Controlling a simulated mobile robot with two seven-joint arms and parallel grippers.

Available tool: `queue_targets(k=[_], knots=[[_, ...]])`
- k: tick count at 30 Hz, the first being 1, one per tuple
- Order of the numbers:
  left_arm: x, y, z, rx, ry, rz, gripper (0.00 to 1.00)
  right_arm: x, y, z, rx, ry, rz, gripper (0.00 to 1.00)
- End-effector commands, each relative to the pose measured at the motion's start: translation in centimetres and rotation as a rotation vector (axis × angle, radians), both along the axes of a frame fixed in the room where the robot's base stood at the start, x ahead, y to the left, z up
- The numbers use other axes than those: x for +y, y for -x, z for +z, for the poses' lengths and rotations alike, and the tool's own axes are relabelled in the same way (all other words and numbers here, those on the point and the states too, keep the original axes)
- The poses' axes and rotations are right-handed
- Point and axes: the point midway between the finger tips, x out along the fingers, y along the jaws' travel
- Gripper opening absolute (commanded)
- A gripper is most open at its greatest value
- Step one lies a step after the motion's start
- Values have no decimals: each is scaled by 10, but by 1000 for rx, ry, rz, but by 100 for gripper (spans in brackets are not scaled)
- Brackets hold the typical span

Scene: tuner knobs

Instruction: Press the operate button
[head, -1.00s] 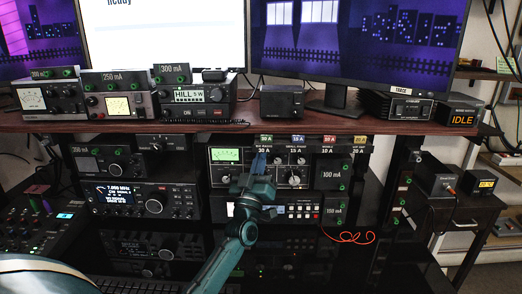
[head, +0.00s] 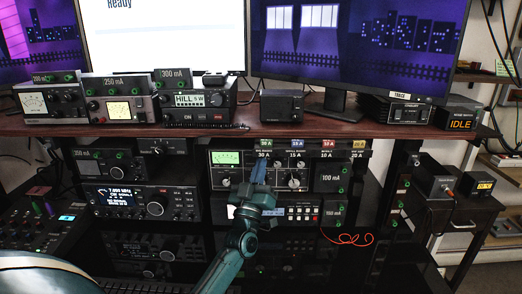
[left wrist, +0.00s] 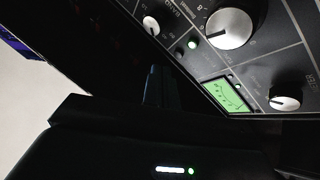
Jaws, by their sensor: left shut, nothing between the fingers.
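My left gripper (head: 258,170) is shut and empty. It points up in front of the black tuner panel with the green-lit meter (head: 226,157), which sits on the rack shelf, and it hides part of the panel between the knobs. I cannot tell whether it touches the panel. A unit with a row of small buttons (head: 303,211) lies below the tuner. I cannot read which button is the operate button. My right gripper is not in view.
A radio with a lit display (head: 115,195) stands left of the tuner. The wooden desk top (head: 330,128) overhangs the rack and carries meters, boxes and monitors. A red cable (head: 347,239) lies right of the rack. A small box showing IDLE (head: 459,120) stands at the right.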

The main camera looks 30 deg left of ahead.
Motion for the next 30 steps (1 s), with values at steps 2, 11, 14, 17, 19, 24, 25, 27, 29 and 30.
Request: queue_targets(k=[2,11,14,17,19,24,25,27,29,30], knots=[[-5,8,4,2,0,-1,0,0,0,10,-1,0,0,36],[-20,33,3,1,1,-1,0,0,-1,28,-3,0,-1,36],[-23,38,2,0,1,0,0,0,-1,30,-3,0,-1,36],[-25,40,2,-2,0,1,0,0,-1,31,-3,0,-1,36],[-25,40,1,-2,0,1,0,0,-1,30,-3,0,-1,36],[-24,40,1,-1,0,0,0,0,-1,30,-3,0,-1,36],[-24,40,1,-1,0,0,0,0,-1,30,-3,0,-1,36],[-24,40,1,-1,0,0,0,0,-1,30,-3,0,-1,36],[-24,40,1,-1,0,0,0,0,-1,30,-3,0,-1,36],[-24,40,1,-1,0,0,0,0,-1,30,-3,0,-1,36]])
